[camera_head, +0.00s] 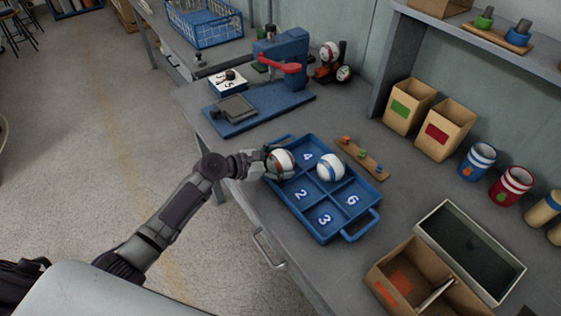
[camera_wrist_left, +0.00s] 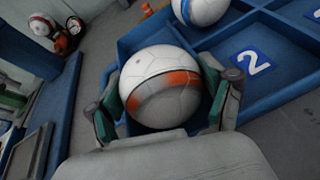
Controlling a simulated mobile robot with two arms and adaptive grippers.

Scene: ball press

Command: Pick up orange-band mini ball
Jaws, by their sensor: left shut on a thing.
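The orange-band mini ball (camera_head: 281,163) is white with an orange band. It sits at the left corner of the blue numbered tray (camera_head: 328,236), beside the compartments marked 4 and 2. My left gripper (camera_head: 262,162) is shut on it from the left. In the left wrist view the ball (camera_wrist_left: 160,84) lies between the two fingers of my left gripper (camera_wrist_left: 163,100). I cannot tell whether it touches the tray floor. A blue-band ball (camera_head: 330,167) is in another compartment of the tray; it also shows in the left wrist view (camera_wrist_left: 200,8). My right gripper is not in view.
A blue press with a red handle (camera_head: 284,55) stands behind the tray. A wooden strip with small coloured pegs (camera_head: 361,156) lies right of it. Cardboard bins (camera_head: 410,106), cans (camera_head: 477,161) and an open dark box (camera_head: 468,245) stand further right.

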